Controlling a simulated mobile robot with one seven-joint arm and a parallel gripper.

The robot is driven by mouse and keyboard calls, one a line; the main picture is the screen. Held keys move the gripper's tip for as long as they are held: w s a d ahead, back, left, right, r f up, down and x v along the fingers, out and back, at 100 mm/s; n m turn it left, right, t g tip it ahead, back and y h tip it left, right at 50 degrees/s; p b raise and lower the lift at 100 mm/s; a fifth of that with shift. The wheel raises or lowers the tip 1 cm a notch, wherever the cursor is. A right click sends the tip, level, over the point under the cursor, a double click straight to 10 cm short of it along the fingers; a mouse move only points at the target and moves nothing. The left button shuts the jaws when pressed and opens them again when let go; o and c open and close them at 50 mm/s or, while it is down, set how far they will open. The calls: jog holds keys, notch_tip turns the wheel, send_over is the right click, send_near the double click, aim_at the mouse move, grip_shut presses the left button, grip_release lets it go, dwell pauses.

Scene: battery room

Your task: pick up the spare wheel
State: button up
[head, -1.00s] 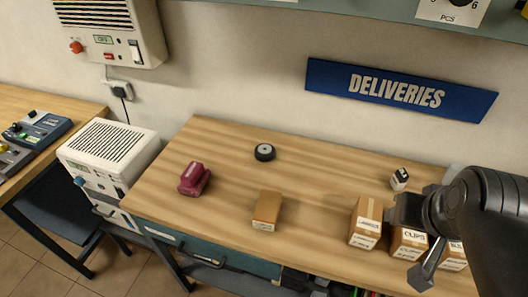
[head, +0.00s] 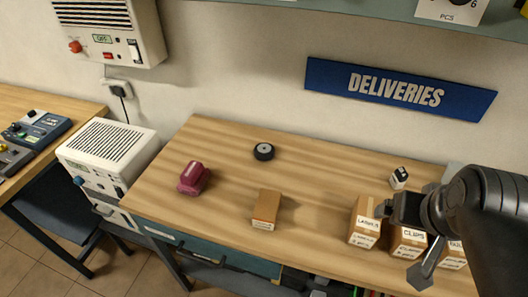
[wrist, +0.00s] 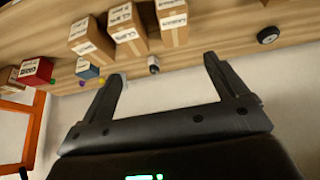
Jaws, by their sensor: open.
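The spare wheel (head: 264,152), small and black with a light hub, lies flat on the wooden table towards its back edge. It also shows at the upper right of the wrist view (wrist: 268,35). My gripper (head: 402,238) is at the right of the head view, over the front right of the table near the labelled boxes, well apart from the wheel. In the wrist view its two fingers (wrist: 161,78) are spread with nothing between them.
Labelled cardboard boxes (head: 366,222) stand at the table's right, beside my gripper. A small white and black item (head: 398,178) is at the back right. Bare tabletop surrounds the wheel.

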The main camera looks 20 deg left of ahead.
jog(key=m+g, duration=0.6)
send_over(264, 149)
notch_tip(264, 149, down, 12)
notch_tip(264, 149, down, 11)
jog(key=shift+w+r, duration=0.1)
jog(key=shift+r, duration=0.1)
jog(key=shift+c, duration=0.4)
